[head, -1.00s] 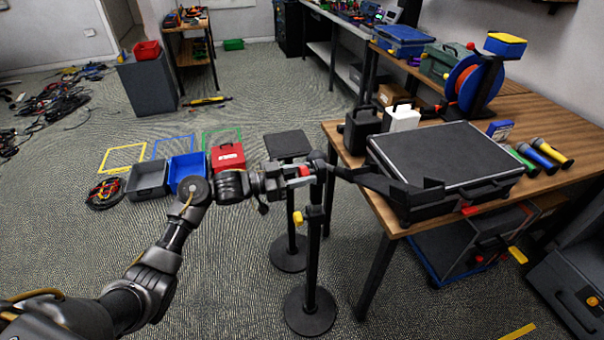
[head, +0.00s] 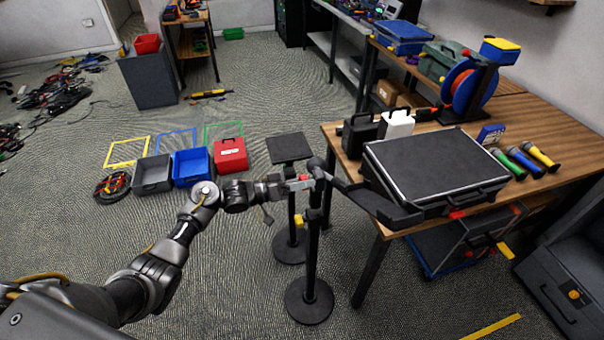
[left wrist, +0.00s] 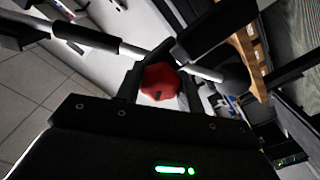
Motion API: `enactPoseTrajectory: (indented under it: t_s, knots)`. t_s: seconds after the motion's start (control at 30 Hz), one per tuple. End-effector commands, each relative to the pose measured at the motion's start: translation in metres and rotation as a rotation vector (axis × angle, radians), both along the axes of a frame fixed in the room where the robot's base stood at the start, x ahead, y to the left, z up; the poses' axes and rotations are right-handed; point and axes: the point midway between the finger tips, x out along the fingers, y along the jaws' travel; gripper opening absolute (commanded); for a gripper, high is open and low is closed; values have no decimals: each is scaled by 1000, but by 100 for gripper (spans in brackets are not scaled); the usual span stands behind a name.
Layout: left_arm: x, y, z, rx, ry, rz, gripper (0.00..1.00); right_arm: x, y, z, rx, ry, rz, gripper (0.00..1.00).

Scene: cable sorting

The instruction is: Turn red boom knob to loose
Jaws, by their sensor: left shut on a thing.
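The red boom knob (left wrist: 159,82) sits between the fingers of my left gripper in the left wrist view. A small part of the red knob (head: 304,178) also shows in the head view, at the top of a black stand. My left gripper (head: 300,183) is shut on it. The boom (head: 372,203) is a dark arm running from the stand's head to the right, toward the table. The stand's pole (head: 312,255) is upright on a round black base (head: 309,301). A yellow knob (head: 299,221) is lower on the stand. My right gripper is not in view.
A second stand with a flat square top (head: 289,148) is just behind. Red, blue (head: 191,168) and grey bins stand on the floor to the left.

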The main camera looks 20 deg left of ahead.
Motion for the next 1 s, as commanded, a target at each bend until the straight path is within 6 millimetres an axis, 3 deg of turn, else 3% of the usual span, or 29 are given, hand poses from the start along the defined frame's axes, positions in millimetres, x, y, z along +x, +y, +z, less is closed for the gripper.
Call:
enactPoseTrajectory:
  t_s: [0.03, 0.4, 1.0]
  knots:
    - [0, 0, 5, -24, 40, -1, 15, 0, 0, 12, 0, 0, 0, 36]
    - [0, -1, 4, -214, 337, -1, 15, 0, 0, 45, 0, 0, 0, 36]
    - [0, 0, 1, -455, 720, 0, 15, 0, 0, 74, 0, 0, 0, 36]
